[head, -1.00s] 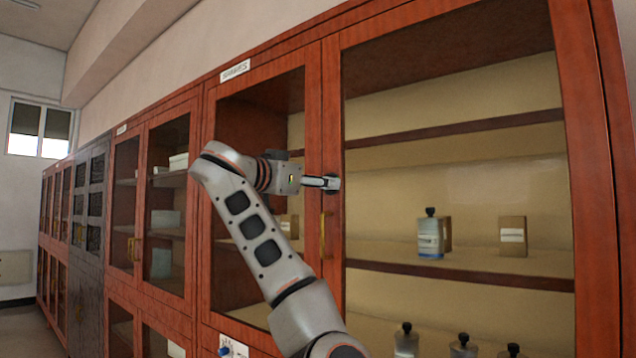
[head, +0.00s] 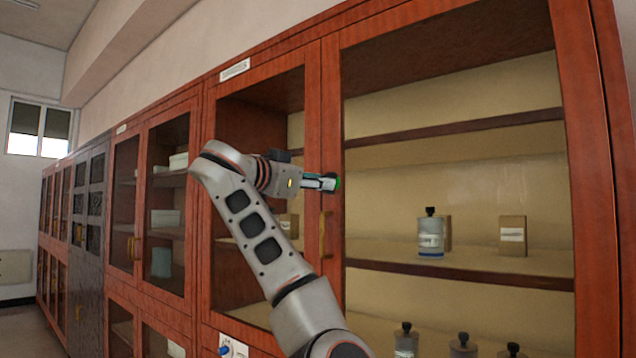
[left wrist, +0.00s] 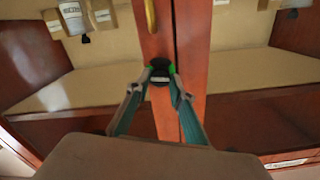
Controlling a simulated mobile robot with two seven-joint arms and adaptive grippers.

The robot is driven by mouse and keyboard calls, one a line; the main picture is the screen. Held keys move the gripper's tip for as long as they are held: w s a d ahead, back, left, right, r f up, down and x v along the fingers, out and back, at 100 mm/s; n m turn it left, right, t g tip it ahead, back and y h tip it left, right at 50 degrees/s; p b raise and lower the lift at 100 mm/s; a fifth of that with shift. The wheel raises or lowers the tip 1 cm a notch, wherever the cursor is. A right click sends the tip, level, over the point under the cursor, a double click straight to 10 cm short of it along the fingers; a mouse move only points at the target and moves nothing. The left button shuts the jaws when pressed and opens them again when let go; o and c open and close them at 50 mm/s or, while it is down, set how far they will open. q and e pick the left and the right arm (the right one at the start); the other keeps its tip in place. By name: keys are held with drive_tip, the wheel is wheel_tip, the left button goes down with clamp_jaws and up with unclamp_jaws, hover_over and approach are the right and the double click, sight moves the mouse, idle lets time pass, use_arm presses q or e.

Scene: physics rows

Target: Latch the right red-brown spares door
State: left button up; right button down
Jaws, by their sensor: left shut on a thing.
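The right red-brown spares door (head: 333,140) is a glazed door with a wooden frame, and its left stile lies close against the left door (head: 313,120). In the left wrist view, the right door's stile (left wrist: 155,42) is left of a thin dark seam. My left gripper (head: 336,183) is at that stile, above the brass handle (head: 325,236). In the left wrist view, my left gripper (left wrist: 160,72) has its green-tipped fingers shut on a small dark latch knob (left wrist: 160,80). The fingers hide much of the knob, so its turn is unclear. My right gripper is out of view.
Bottles (head: 430,238) and small boxes (head: 513,236) stand on shelves behind the glass. More cabinets (head: 150,210) run along the wall to the left. A white label (head: 235,69) sits above the left door.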

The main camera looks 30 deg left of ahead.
use_arm(q)
drive_tip(key=shift+d+f+m+b, duration=0.1)
drive_tip(key=shift+m+b, duration=0.55)
drive_tip(key=shift+m, duration=7.45)
drive_tip(key=o, duration=1.1)
